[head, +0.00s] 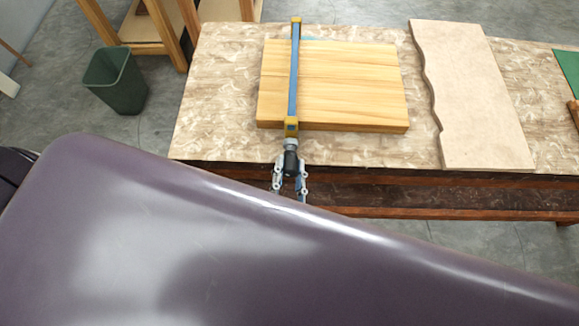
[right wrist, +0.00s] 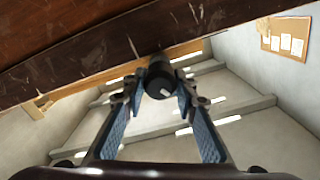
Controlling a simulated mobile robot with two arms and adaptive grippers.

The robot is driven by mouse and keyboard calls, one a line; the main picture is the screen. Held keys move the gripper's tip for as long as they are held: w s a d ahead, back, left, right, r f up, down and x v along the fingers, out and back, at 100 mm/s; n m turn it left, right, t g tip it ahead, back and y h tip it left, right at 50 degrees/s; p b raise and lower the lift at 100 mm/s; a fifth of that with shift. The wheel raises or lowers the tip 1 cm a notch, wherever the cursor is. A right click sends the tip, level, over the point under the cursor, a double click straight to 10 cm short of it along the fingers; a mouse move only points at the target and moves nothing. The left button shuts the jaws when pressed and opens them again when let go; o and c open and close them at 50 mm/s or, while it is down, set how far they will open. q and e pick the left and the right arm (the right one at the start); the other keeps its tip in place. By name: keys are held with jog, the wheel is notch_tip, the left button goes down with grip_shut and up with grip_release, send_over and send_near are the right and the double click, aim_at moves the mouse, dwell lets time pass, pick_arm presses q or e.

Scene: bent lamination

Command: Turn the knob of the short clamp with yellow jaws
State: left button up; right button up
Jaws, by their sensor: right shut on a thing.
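The clamp (head: 293,80) has a blue bar and yellow jaws and lies across the light wooden boards (head: 350,85). Its black knob (head: 291,160) sticks out past the table's front edge; the knob also shows in the right wrist view (right wrist: 159,77). My right gripper (head: 290,174) is at the knob, with one finger on each side, shut on it. In the right wrist view, the fingertips (right wrist: 160,92) flank the knob from below. My left gripper is not in view.
The boards lie on a worn worktable (head: 220,100). A pale wavy-edged slab (head: 470,95) lies to their right. A green bin (head: 115,82) stands on the floor at left. A large glossy purple part of my own body hides the lower head view.

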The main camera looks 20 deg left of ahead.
jog(key=shift+m, duration=0.9)
jog(key=o, duration=1.2)
jog(key=shift+c, duration=0.2)
